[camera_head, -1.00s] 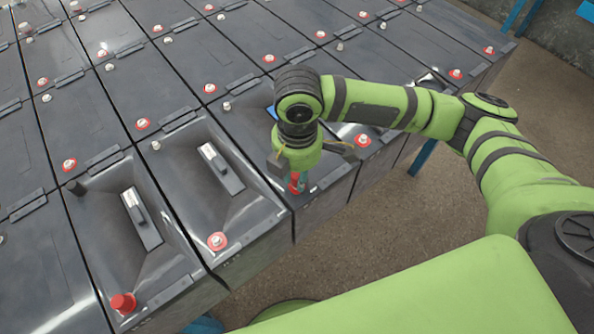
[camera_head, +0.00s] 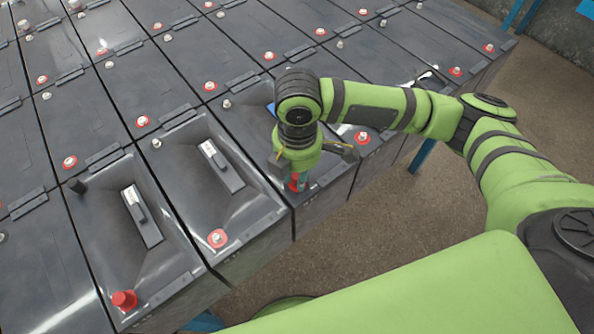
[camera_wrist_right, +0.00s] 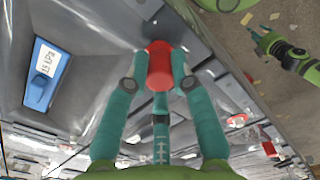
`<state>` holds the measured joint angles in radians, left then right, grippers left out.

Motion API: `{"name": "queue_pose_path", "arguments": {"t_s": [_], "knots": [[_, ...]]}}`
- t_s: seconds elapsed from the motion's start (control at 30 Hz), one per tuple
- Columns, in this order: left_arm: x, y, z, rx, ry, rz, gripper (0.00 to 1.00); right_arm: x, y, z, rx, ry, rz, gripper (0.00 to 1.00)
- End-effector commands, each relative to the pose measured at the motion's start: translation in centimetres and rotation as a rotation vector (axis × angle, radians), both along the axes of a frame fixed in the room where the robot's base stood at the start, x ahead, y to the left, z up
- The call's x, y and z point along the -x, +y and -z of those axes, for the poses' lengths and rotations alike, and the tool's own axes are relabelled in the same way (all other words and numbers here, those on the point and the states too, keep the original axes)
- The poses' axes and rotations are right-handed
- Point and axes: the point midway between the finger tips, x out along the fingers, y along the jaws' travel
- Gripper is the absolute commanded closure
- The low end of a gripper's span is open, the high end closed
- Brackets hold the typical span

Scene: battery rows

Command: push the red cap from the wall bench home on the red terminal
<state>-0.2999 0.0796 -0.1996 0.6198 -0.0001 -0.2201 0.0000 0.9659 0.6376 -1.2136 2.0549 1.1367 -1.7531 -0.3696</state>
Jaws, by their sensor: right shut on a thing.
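My right gripper (camera_head: 294,184) is over the front end of a dark battery cell. Its teal fingers (camera_wrist_right: 160,80) are shut on the red cap (camera_wrist_right: 159,66), one on each side. A bit of the red cap (camera_head: 293,181) shows between the fingers in the head view, low at the cell's front edge. The red terminal under it is hidden by the cap and fingers, so I cannot tell how far the cap is seated. A green and black arm end (camera_wrist_right: 285,52), apparently my left gripper, shows at the upper right of the wrist view; its jaws are unclear.
Further left, another has a red cap (camera_head: 124,301) and a black cap (camera_head: 77,186). Floor (camera_head: 410,235) is open in front.

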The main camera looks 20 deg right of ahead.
Motion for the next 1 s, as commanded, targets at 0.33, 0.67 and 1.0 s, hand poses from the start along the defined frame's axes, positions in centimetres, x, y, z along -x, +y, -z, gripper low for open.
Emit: {"name": "queue_pose_path", "arguments": {"t_s": [0.33,0.67,1.0], "knots": [[0.0,-0.02,0.14,0.0,0.0,0.0,0.49,0.01,0.0,0.48,0.0,0.001,0.0,0.9],[0.01,-0.03,0.19,0.0,0.0,0.001,0.49,0.03,0.0,0.76,0.0,0.002,0.0,0.9],[0.01,-0.03,0.2,0.0,0.0,0.001,0.49,0.03,0.0,0.75,0.0,0.002,0.0,0.48]]}}
